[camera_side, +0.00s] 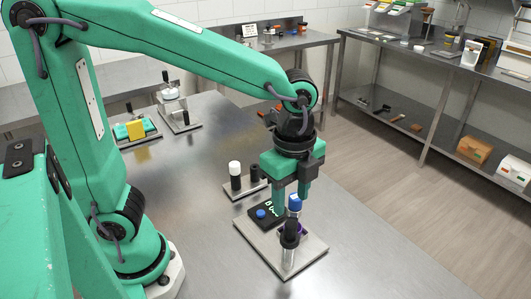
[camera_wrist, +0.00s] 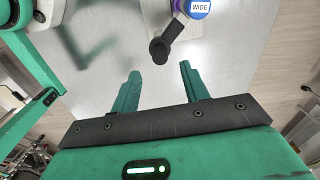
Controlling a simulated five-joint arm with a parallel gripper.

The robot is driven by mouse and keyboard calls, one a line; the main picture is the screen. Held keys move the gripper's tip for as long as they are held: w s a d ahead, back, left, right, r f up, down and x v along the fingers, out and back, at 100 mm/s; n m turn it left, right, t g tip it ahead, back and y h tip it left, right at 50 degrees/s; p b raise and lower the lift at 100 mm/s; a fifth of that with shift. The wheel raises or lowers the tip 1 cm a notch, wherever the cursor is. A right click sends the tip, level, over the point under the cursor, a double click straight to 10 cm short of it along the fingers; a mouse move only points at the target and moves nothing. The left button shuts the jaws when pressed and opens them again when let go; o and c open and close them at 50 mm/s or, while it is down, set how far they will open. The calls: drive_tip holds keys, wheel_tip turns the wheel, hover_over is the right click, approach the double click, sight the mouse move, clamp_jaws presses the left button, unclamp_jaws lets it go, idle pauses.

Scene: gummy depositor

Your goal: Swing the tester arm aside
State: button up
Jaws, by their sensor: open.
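The tester stands on a metal base plate (camera_side: 258,250) in the side view, with a black display box (camera_side: 266,213) bearing green marks and a blue button. The wrist view shows the cap (camera_wrist: 199,7) marked "WIDE" and the black knob (camera_wrist: 160,50) just beyond my fingertips, in line with the gap. My gripper (camera_wrist: 160,72) is open and empty, pointing down over the tester. Whether a finger touches the knob I cannot tell.
A small plate (camera_side: 228,192) with a white-topped black cylinder (camera_side: 235,174) and a shorter black one stands just behind the tester. The table's front is clear.

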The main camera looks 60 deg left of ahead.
sight(291, 223)
drive_tip(key=shift+d+f+m, duration=0.15)
drive_tip(key=shift+d+m, duration=0.15)
drive_tip(key=shift+f, duration=3.9)
drive_tip(key=c, duration=1)
